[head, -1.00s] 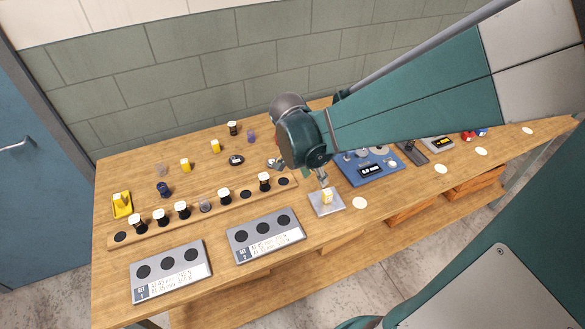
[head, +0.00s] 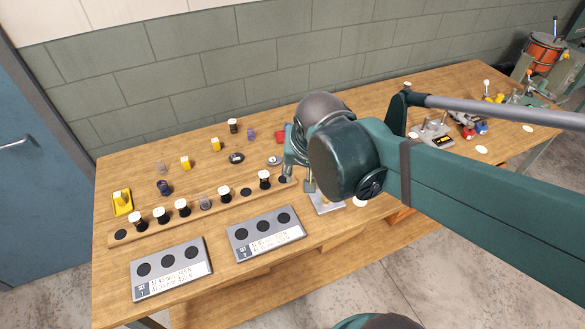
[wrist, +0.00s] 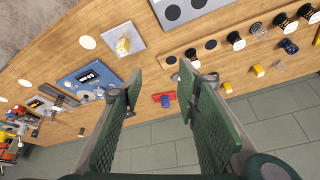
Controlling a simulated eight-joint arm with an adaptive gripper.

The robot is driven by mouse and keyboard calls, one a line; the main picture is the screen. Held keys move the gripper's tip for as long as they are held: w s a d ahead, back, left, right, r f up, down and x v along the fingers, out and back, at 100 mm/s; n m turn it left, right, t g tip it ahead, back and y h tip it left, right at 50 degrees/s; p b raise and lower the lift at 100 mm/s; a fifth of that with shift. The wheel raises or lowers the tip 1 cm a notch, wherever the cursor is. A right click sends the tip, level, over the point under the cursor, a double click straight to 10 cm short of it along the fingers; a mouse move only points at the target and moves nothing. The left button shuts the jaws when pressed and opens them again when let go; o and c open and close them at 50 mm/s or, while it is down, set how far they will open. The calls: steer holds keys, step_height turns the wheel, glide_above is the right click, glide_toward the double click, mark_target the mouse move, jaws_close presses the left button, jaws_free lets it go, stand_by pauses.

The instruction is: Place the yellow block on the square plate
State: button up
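The square grey plate (wrist: 128,32) shows in the wrist view with a yellow block (wrist: 123,46) with a pale side standing on it. In the head view only part of the plate (head: 324,207) shows; my arm hides the block there. My gripper (head: 298,182) is above the table, left of the plate, near the right end of the wooden rack. In the wrist view my gripper (wrist: 160,68) is open and empty, its green fingers well apart. The block is apart from the fingers.
Several black-and-white pieces stand in the wooden rack (head: 148,233). Other yellow pieces (head: 185,163) (head: 215,145) stand behind it, and a yellow holder (head: 122,208) at left. Two slotted set plates (head: 265,236) lie in front. A blue scale (wrist: 88,76) is near the square plate.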

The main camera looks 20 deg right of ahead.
steer(key=s+a+r+n+t+y, duration=0.1)
steer(key=s+a+r+n+t, duration=0.1)
steer(key=s+a+r+n, duration=0.1)
steer(key=shift+s+a+r+n, duration=0.4)
steer(key=shift+s+r+n, duration=0.05)
steer(key=shift+n, duration=0.75)
stand_by(0.4)
